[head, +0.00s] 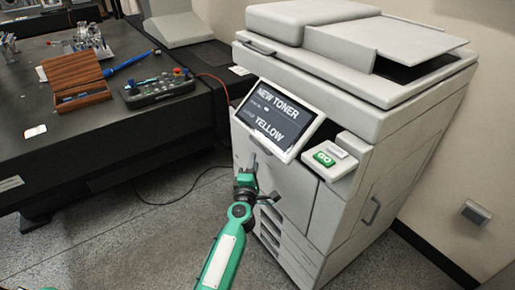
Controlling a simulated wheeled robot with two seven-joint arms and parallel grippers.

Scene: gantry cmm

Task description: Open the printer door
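The light grey printer (385,140) stands at the right of the head view against the wall. Its front door (291,190), below the tilted screen, looks shut. The screen (276,118) reads "NEW TONER" and "YELLOW". My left gripper (264,178) is in front of the door's left part, below the screen, with its fingers spread apart and nothing seen between them. It hides part of the door, and I cannot tell whether it touches it. My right gripper is not in view.
A green GO button (324,159) sits on a ledge right of the screen. Drawers (284,250) lie below the door. A dark table (110,130) at the left holds a control box (158,88) and a wooden case (76,80). Grey floor lies between table and printer.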

